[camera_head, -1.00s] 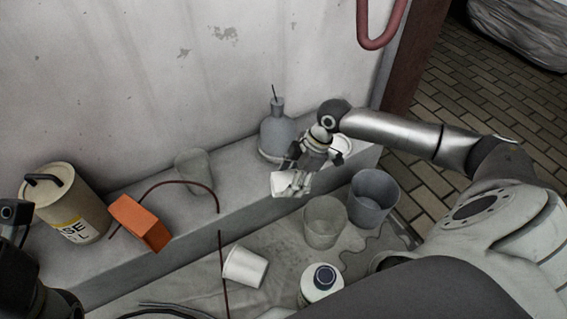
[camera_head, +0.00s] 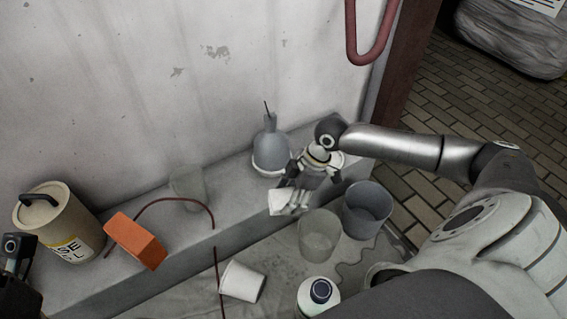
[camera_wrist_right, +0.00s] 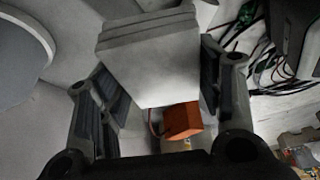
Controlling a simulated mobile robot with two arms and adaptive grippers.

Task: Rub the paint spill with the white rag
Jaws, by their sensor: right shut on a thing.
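The white rag (camera_head: 287,203) is a folded pale block held in my right gripper (camera_head: 298,184), above the front edge of the ledge. In the right wrist view the rag (camera_wrist_right: 150,60) sits between the two dark fingers of the gripper (camera_wrist_right: 150,100). A grey patch with a wavy outline (camera_head: 362,268) lies on the floor sheet, right of the clear bucket; it may be the paint spill, but I cannot be sure. A black part of my left arm or gripper (camera_head: 17,255) shows at the left edge; its fingers cannot be made out.
The ledge holds a beige canister (camera_head: 58,215), an orange block (camera_head: 136,241), a clear cup (camera_head: 188,187) and a grey flask (camera_head: 270,148). A clear bucket (camera_head: 319,236), grey bucket (camera_head: 367,209), tipped white cup (camera_head: 242,281) and capped white bottle (camera_head: 318,297) crowd the sheet.

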